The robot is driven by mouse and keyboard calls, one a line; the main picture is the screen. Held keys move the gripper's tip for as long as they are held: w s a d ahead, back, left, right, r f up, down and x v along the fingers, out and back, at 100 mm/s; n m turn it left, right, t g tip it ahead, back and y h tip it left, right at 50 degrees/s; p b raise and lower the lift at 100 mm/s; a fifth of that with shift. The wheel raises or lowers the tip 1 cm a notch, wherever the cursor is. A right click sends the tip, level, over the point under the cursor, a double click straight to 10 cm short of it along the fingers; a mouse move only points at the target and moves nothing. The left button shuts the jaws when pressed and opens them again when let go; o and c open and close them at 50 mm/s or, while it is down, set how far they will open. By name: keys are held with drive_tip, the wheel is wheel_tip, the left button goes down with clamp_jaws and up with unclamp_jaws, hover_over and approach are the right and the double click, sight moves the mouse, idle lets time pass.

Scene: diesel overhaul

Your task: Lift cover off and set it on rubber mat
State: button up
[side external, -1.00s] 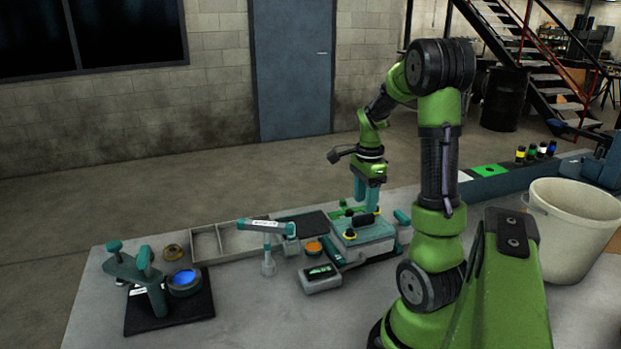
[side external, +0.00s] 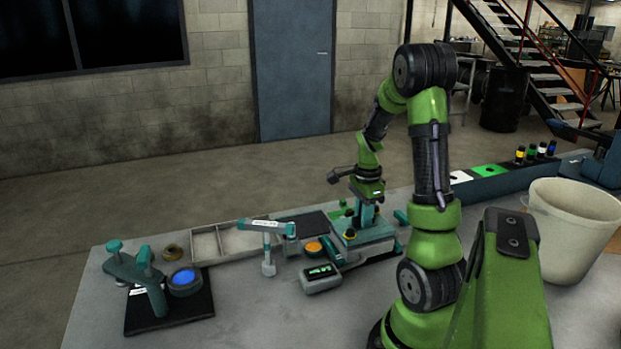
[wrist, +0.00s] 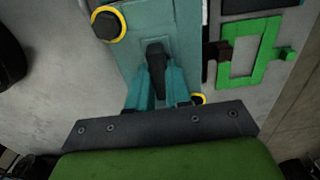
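The cover (side external: 372,237) is a teal lid with a black handle and yellow-ringed knobs, seated on a pale box on the bench. It also shows in the wrist view (wrist: 188,22), where the handle stands between my teal fingers. My gripper (side external: 362,222) points down over the cover. In the wrist view, the fingers of my gripper (wrist: 158,72) press close along both sides of the handle and look shut on it. The fingertips' contact is partly hidden. A flat black mat (side external: 305,223), likely the rubber mat, lies bare behind the box.
A teal-handled tool (side external: 267,245) and a grey meter (side external: 321,278) stand left of the cover. A green frame (wrist: 244,53) lies beside it. A divided tray (side external: 222,240) is left of the mat. A white bucket (side external: 566,235) stands at right.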

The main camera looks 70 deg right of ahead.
clamp_jaws()
drive_tip(key=shift+r, duration=0.1)
drive_tip(key=shift+r, duration=0.55)
drive_tip(key=shift+s+a+r, duration=0.15)
drive_tip(key=shift+a+r, duration=0.1)
drive_tip(key=shift+r, duration=0.35)
drive_tip(key=shift+s+a+r, duration=0.1)
drive_tip(key=shift+a+r, duration=0.1)
drive_tip(key=shift+r, duration=0.4)
drive_tip(key=s+a+r, duration=0.3)
drive_tip(key=s+a, duration=0.5)
drive_tip(key=a, duration=0.4)
drive_tip(key=shift+a+r, duration=0.15)
drive_tip(key=shift+a, duration=0.1)
drive_tip(key=shift+s, duration=0.1)
drive_tip(key=shift+r, duration=1.5)
